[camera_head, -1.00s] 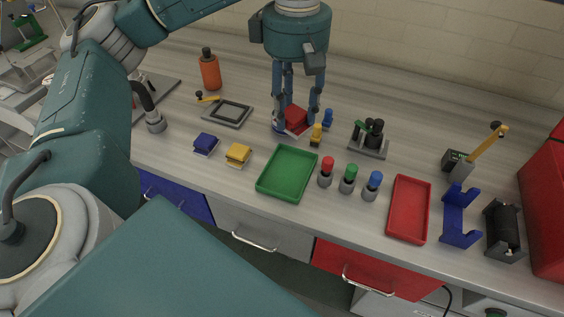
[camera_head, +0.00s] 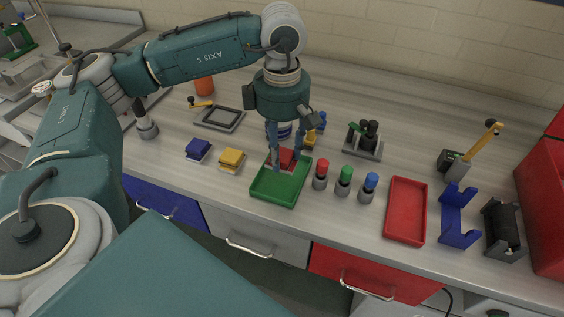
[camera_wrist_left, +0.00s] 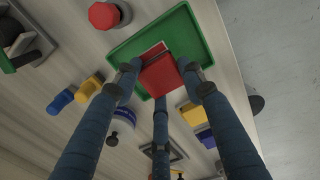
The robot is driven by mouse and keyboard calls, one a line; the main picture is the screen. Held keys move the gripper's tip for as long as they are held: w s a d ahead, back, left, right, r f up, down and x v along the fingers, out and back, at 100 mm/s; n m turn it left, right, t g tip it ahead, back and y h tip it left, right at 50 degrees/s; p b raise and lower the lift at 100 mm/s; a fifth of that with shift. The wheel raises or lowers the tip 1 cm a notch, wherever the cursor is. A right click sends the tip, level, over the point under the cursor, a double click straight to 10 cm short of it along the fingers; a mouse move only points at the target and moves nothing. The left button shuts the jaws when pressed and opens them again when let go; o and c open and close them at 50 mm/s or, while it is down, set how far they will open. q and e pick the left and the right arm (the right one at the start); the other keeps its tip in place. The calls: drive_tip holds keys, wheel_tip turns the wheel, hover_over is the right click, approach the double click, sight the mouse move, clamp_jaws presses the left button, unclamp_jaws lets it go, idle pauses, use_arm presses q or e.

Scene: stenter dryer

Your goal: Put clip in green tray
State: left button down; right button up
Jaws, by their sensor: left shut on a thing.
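The red clip (camera_head: 286,156) is held between the fingers of my left gripper (camera_head: 286,164), at the back part of the green tray (camera_head: 276,191). In the left wrist view the clip (camera_wrist_left: 160,76) sits between the fingertips, with the green tray (camera_wrist_left: 189,32) behind it. I cannot tell whether the clip touches the tray floor. The tray is otherwise empty where it shows. The blue clip (camera_head: 198,148) and yellow clip (camera_head: 231,159) lie on the bench left of the tray. My right gripper is not in view.
Red, green and blue capped posts (camera_head: 344,180) stand close to the tray's right. A red tray (camera_head: 406,210) and blue bracket (camera_head: 459,215) are farther right. Small yellow and blue pieces stand behind the gripper.

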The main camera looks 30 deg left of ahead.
sight(282, 165)
use_arm(q)
wheel_tip(282, 165, down, 5)
drive_tip(key=shift+r, duration=0.2)
drive_tip(key=shift+f, duration=0.2)
drive_tip(key=c, duration=1)
unclamp_jaws()
drive_tip(key=shift+c, duration=0.2)
drive_tip(key=shift+r, duration=0.1)
